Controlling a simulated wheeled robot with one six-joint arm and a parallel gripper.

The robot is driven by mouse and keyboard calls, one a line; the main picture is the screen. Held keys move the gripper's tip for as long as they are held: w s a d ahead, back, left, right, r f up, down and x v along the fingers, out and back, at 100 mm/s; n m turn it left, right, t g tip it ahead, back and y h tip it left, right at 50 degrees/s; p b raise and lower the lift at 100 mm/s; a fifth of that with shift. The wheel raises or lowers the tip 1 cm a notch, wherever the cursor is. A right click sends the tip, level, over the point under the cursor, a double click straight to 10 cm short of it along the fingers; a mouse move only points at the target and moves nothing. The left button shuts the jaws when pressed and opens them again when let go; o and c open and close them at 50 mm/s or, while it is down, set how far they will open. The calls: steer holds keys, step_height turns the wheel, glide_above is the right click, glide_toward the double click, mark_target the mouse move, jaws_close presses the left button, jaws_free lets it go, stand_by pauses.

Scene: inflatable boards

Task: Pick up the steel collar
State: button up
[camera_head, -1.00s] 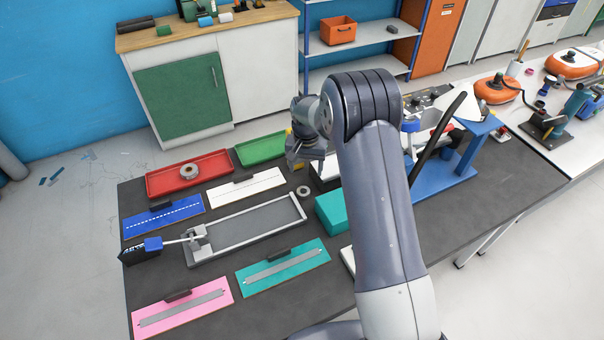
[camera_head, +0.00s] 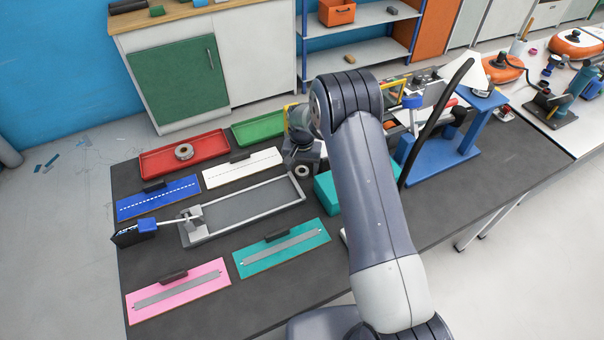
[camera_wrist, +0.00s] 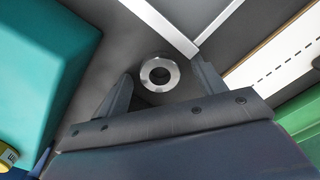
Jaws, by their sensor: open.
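The steel collar, a short shiny ring (camera_wrist: 160,89), lies flat on the dark table in the wrist view. In the head view this ring (camera_head: 301,176) shows just below my gripper (camera_head: 301,161), beside the far right corner of the grey frame. In the wrist view my gripper (camera_wrist: 163,76) is open, with one finger to the left and one to the right of the ring. Nothing is held. How far the fingers are above the table is hard to tell. A second, similar ring (camera_head: 183,158) lies in the red tray (camera_head: 155,170).
A teal block (camera_head: 326,192) stands close by on the right; it fills the left of the wrist view (camera_wrist: 40,70). The grey frame (camera_head: 246,228) and white dashed board (camera_head: 225,172) are near the ring. A green tray (camera_head: 252,131) and blue stand (camera_head: 440,165) are beyond.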

steer(key=shift+c, duration=0.3)
steer(key=c, duration=1.1)
steer(key=shift+r, duration=0.1)
